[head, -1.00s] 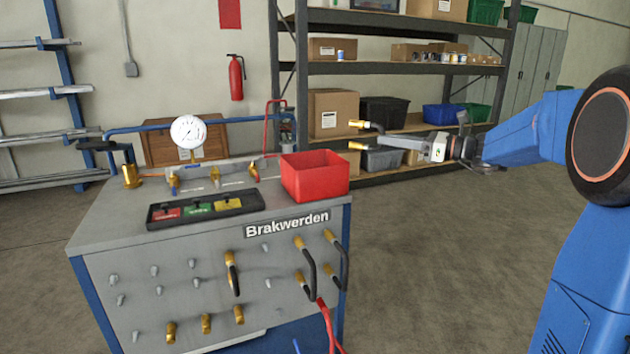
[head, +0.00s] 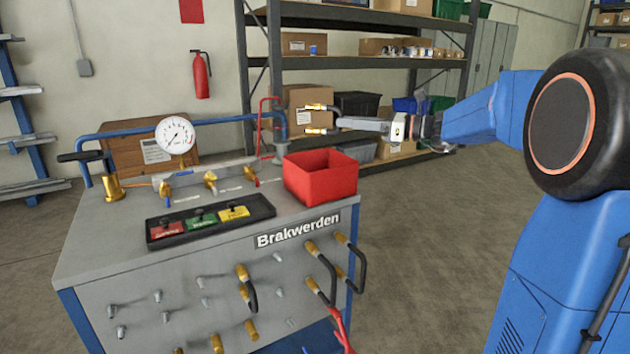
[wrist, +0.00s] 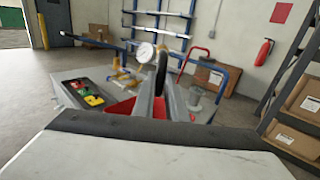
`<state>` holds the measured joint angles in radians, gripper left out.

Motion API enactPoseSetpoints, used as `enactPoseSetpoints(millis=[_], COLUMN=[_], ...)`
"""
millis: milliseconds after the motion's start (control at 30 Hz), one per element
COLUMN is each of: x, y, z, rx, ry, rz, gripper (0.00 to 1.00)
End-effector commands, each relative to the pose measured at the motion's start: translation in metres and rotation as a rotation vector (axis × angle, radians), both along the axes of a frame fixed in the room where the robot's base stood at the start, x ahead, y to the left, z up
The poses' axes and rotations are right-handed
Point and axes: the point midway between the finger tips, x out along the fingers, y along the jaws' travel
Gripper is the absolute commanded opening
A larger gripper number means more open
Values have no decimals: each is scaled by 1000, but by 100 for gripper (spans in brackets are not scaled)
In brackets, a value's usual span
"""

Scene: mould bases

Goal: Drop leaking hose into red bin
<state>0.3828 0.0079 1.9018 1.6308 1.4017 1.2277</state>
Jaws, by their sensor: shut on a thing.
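The red bin (head: 320,178) stands open-topped on the right end of the grey test bench (head: 110,235). My gripper (head: 345,123) is shut on a short black hose with brass ends (head: 318,107). The hose is held in the air, above the back of the bin in the head view and clear of it. In the wrist view the dark hose (wrist: 162,72) stands between the fingertips, and part of the red bin (wrist: 122,106) shows below them. The bin's inside floor is hidden. I see no leak on the hose.
More black hoses with brass ends (head: 323,272) hang on the bench front. A pressure gauge (head: 174,135), blue pipe and valves stand left of the bin. A label tray (head: 211,219) lies in front of them. Shelving (head: 350,67) stands behind; floor right of the bench is clear.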

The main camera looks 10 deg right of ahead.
Motion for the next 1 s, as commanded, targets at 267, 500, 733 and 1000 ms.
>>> enactPoseSetpoints(millis=[267,500,733,1000], x=[0,0,0,0], y=[0,0,0,0], z=[-29,-47,-52,-52], rx=[1,1,0,0], ry=[2,0,-1,-1], rz=[0,0,0,0], gripper=[0,0,0,33])
